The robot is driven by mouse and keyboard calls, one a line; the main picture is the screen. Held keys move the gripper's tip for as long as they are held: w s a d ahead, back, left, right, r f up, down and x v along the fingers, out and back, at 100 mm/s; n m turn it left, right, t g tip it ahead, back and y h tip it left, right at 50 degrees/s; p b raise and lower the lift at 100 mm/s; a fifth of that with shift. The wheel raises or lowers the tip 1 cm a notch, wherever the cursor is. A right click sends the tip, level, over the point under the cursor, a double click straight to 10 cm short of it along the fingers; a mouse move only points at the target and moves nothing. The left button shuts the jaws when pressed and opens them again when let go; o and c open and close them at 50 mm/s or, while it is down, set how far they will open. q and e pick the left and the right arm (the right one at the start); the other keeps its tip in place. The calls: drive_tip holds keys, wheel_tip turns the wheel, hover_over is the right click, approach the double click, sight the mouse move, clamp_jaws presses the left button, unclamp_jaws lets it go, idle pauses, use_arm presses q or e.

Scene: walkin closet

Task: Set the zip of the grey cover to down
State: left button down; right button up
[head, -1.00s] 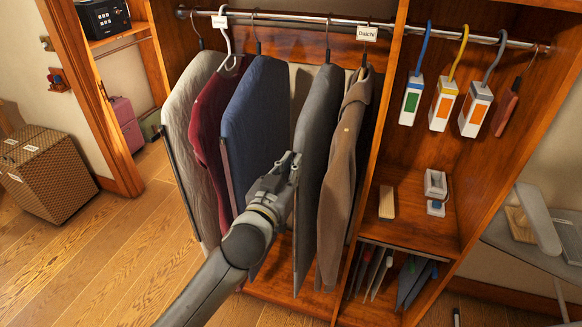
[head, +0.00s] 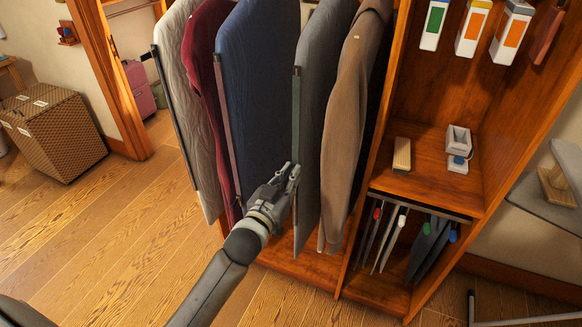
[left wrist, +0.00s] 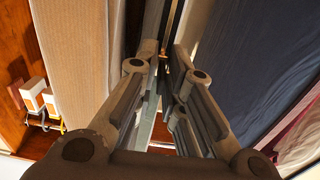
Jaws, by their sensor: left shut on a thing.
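The grey cover (head: 325,105) hangs between the blue cover (head: 258,80) and a brown coat (head: 350,110). A dark greenish zip strip (head: 296,110) runs down its front edge. My left gripper (head: 292,172) is at that edge, in its lower half, with the strip visible above it. In the left wrist view the fingers (left wrist: 165,58) are closed around a small copper-coloured piece (left wrist: 163,55), apparently the zip's pull. The fingers partly hide it. My right gripper is not in view.
A maroon garment (head: 205,60) and a pale quilted cover (head: 172,40) hang further left. A wooden divider (head: 385,130) and shelf cubby stand to the right, with several folders (head: 388,240) below. A woven box (head: 50,130) stands on the open floor at left.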

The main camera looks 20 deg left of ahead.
sight(296, 192)
use_arm(q)
drive_tip(key=shift+f+b, duration=2.05)
drive_tip(key=shift+f, duration=2.4)
drive_tip(key=c, duration=1.7)
unclamp_jaws()
drive_tip(key=shift+o, duration=0.2)
drive_tip(key=s, duration=1.2)
drive_tip(key=shift+a, duration=0.35)
